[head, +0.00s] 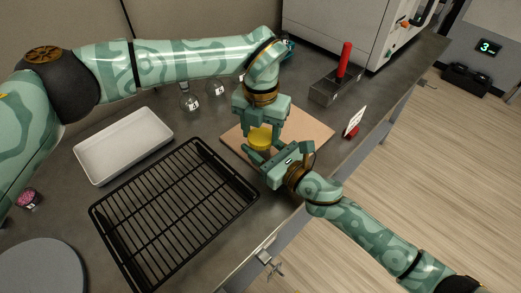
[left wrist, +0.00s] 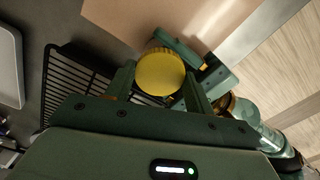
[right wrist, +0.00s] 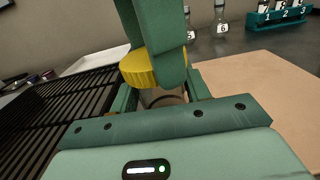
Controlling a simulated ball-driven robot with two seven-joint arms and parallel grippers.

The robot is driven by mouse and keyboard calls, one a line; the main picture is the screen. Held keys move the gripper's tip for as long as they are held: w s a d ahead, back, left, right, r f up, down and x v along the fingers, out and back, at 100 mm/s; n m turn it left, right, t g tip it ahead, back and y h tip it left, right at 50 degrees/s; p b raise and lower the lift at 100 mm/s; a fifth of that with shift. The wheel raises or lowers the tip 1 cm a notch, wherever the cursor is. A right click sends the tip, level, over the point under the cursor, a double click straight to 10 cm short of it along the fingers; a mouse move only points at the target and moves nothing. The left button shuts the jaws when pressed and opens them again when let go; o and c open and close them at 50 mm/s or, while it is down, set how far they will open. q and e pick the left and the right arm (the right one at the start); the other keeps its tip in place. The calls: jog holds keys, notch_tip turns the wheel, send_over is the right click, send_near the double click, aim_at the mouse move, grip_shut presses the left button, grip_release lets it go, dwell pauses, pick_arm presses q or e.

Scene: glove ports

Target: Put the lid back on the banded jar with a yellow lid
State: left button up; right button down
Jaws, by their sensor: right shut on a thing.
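The yellow lid (head: 260,137) sits at the top of the jar, above the tan board (head: 312,132). It also shows in the left wrist view (left wrist: 160,73). The glass jar (right wrist: 162,97) shows only as a small strip under the lid; its bands are hidden. My right gripper (head: 264,153) is shut on the jar from the front right. My left gripper (head: 262,129) points down from above, its fingers apart on either side of the lid. One left finger hides part of the lid in the right wrist view. I cannot tell whether the lid is seated.
A black wire rack (head: 172,212) lies left of the board, with a white tray (head: 122,147) behind it. A block with a red handle (head: 345,60) and a small sign (head: 355,120) stand right. Small glass bottles (head: 190,101) stand behind. The counter's front edge is close.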

pick_arm(q)
jog(key=o, duration=1.2)
jog(key=shift+c, duration=0.2)
notch_tip(320, 180, up, 12)
pick_arm(e)
jog(key=c, duration=0.6)
grip_release()
